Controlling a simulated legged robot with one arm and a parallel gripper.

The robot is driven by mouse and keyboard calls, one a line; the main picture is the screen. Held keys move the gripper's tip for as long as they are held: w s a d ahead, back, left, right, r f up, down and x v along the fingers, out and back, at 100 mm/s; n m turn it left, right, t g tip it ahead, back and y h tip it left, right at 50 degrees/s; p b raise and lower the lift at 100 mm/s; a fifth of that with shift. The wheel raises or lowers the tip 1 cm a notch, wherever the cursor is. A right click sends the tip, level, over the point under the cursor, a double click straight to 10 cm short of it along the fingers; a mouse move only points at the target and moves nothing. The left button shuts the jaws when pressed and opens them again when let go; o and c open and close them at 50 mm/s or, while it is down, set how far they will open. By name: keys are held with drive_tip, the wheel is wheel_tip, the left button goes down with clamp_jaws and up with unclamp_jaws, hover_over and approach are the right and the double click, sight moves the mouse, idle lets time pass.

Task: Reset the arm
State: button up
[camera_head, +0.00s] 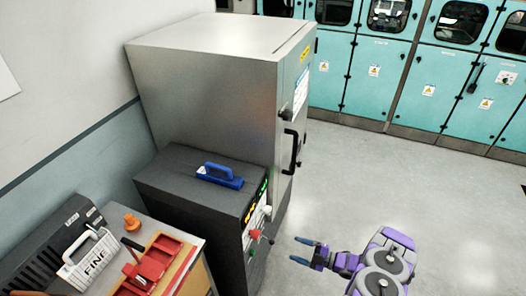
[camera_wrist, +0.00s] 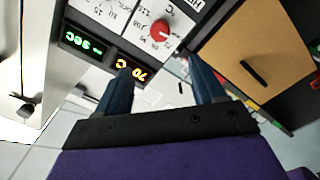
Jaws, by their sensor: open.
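My gripper (camera_head: 304,251) is at the lower middle of the head view, on my purple arm. Its two blue fingers are apart with nothing between them. In the wrist view my gripper (camera_wrist: 163,88) also shows open and empty, facing a panel with a red knob (camera_wrist: 160,30), a green display (camera_wrist: 83,40) and an orange display (camera_wrist: 133,69). In the head view the gripper is to the right of the dark control box (camera_head: 200,200) and apart from it.
A tall grey metal cabinet (camera_head: 210,75) with a black handle stands behind the control box. A blue-handled block (camera_head: 220,176) lies on the box. A bench at lower left holds a red tool tray (camera_head: 150,270) and a white "FINE" block (camera_head: 90,258). Open floor (camera_head: 370,170) lies right, before teal cabinets (camera_head: 370,75).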

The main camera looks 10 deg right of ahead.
drive_tip(key=shift+w, duration=0.1)
